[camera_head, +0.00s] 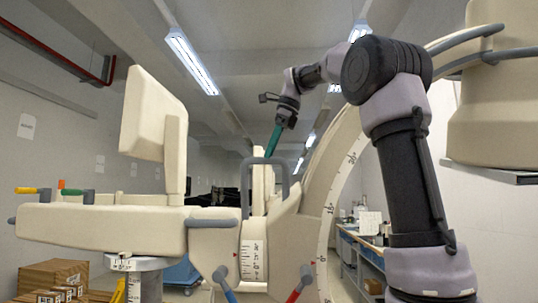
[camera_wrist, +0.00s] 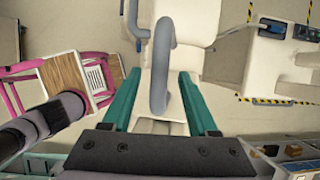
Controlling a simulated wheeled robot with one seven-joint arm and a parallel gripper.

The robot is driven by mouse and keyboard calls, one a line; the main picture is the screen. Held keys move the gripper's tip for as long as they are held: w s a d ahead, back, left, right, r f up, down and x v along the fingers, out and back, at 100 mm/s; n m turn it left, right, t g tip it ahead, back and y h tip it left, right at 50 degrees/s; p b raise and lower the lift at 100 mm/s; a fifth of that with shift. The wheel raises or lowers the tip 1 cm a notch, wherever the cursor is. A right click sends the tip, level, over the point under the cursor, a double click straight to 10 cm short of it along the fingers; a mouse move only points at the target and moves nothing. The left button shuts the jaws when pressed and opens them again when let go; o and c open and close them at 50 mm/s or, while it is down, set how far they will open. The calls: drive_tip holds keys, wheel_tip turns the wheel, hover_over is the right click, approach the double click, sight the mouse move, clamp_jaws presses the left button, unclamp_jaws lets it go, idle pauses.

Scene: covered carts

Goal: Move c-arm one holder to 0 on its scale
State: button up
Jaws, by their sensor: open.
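The cream c-arm machine has a grey loop handle (camera_head: 265,160) rising from the holder block (camera_head: 288,240) in the middle of the head view. A white scale (camera_head: 253,262) with a red pointer sits on the part left of the block; its numbers are too small to read surely. A curved arc (camera_head: 335,185) with its own marks rises to the right. My gripper (camera_head: 273,142) with teal fingers points down just above the handle. In the wrist view, the grey handle (camera_wrist: 159,65) lies between my open gripper fingers (camera_wrist: 160,90), with gaps on both sides.
A blue lever (camera_head: 222,280) and a red lever (camera_head: 302,282) stick out low on the machine. A cream console with a monitor (camera_head: 150,120) stands left. Boxes (camera_head: 55,277) lie at lower left. A workbench (camera_head: 360,245) runs at right. A pink-framed cart (camera_wrist: 90,80) shows in the wrist view.

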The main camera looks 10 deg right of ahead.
drive_tip(key=shift+w+a+f, duration=0.1)
drive_tip(key=shift+a+f, duration=0.15)
drive_tip(key=shift+f, duration=0.3)
clamp_jaws()
idle(1.2)
